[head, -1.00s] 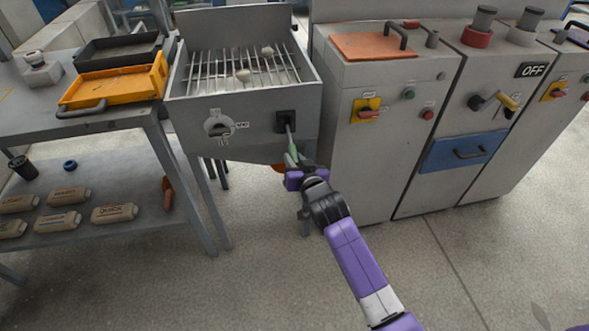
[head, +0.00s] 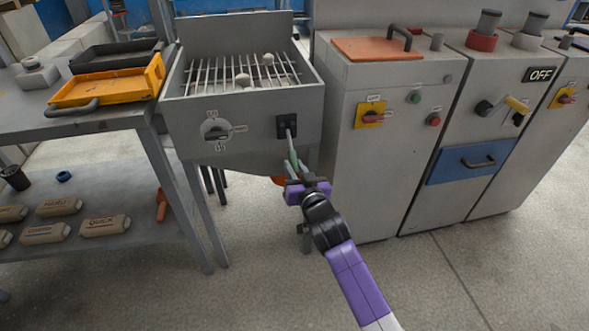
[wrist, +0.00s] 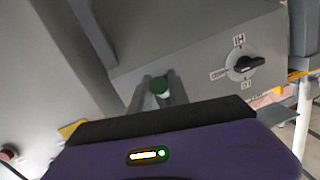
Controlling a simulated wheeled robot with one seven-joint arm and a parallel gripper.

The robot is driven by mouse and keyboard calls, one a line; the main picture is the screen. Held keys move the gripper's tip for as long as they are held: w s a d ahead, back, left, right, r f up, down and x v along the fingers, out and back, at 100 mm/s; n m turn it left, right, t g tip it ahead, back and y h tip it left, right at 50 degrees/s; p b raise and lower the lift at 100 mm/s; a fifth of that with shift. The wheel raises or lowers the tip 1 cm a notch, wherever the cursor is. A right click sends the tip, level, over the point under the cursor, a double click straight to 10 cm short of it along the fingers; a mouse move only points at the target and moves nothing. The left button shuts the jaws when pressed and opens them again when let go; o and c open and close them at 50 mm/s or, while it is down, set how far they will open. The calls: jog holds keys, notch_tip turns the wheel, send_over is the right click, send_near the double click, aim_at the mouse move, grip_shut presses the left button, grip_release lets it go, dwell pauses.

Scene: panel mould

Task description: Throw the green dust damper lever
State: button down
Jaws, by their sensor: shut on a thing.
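The green dust damper lever (head: 292,157) hangs from a black plate (head: 287,126) on the front right of the grey grate box (head: 240,138). Its grey shaft points down and its green grip is at the lower end. My gripper (head: 295,172) is shut on the green grip. In the wrist view the round green end (wrist: 159,86) shows between the two fingers of my gripper (wrist: 160,96). The rest of the grip is hidden by the fingers.
A rotary knob (head: 214,129) is left of the lever. A grey cabinet (head: 385,170) with a yellow-backed switch (head: 370,115) stands close on the right. A shelf table (head: 100,240) is at left. Open floor lies in front.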

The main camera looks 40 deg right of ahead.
jog(key=c, duration=1.3)
grip_release()
jog(key=shift+o, duration=0.2)
jog(key=v, duration=0.7)
jog(key=shift+s+a, duration=0.2)
jog(key=shift+s, duration=0.05)
